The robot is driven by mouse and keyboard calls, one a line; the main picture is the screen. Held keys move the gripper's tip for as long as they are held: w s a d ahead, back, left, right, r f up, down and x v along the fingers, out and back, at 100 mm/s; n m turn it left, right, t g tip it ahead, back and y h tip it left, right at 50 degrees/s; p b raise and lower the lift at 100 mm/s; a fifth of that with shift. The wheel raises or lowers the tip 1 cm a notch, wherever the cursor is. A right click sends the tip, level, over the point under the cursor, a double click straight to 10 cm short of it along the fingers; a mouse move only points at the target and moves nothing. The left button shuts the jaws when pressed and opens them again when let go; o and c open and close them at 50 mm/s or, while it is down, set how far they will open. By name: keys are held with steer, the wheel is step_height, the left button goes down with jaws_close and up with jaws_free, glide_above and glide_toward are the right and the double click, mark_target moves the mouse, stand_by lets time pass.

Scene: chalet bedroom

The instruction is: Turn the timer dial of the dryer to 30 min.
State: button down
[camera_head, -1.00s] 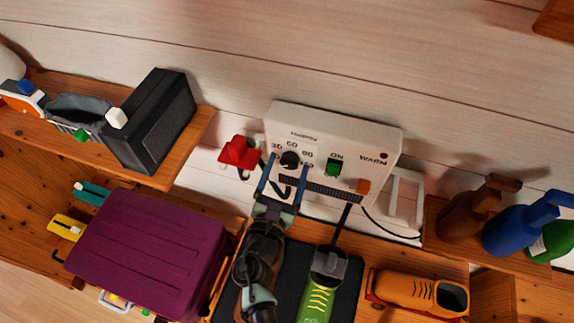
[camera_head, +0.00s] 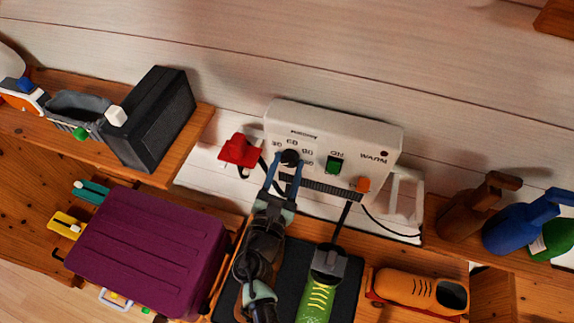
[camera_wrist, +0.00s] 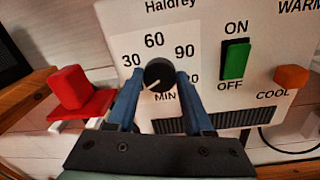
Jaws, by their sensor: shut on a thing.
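The dryer (camera_head: 345,130) is a white box on the wall. Its black round timer dial (camera_wrist: 159,74) has a white mark pointing to the lower left, below the 30 label (camera_wrist: 131,60). The labels 60 and 90 run over the top; the last number at right is partly hidden by a finger. In the head view the dial (camera_head: 289,157) sits at the panel's left. My gripper (camera_wrist: 159,78) has one blue finger on each side of the dial and is shut on it. My gripper (camera_head: 287,163) reaches it from below.
A green switch (camera_wrist: 235,60) between ON and OFF and an orange knob (camera_wrist: 291,77) are right of the dial. A red object (camera_wrist: 75,90) is close at left.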

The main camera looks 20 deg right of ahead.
steer(key=shift+f, duration=0.1)
steer(key=m+b, duration=0.2)
steer(key=b, duration=0.1)
steer(key=shift+f+m, duration=0.2)
steer(key=shift+m, duration=0.1)
steer(key=m+b, duration=0.2)
steer(key=b, duration=0.1)
steer(key=shift+m+b, duration=0.3)
steer(key=shift+m, duration=0.1)
steer(key=m+b, duration=0.4)
steer(key=shift+h, duration=0.3)
steer(key=shift+r+m+b, duration=0.15)
steer(key=shift+m+b, duration=1.05)
steer(key=shift+b, duration=0.05)
steer(key=shift+r, duration=0.1)
steer(key=shift+c, duration=1.4)
jaws_free()
